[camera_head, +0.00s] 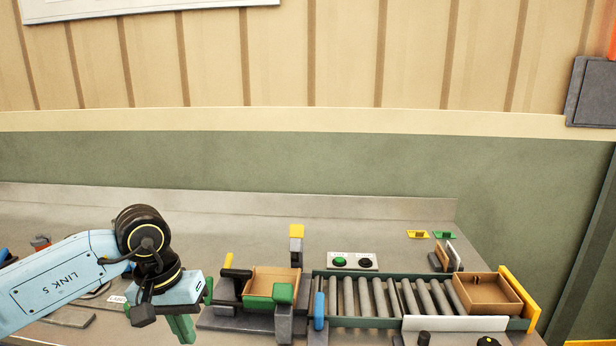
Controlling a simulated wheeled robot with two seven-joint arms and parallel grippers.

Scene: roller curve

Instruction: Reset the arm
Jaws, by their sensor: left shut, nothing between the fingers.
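My left arm comes in from the left, with its black wrist joints over the left part of the grey bench. My left gripper (182,328) points down, its green fingers together with nothing between them. It is left of the box fixture, and its fingertips lie near the bottom edge of the picture. My right gripper is not in view.
An open cardboard box (272,281) sits in a fixture with green and yellow blocks. A roller conveyor (380,297) runs right to another open box (487,294) by a yellow end plate (519,297). A button panel (352,261) lies behind the rollers. The back left of the bench is clear.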

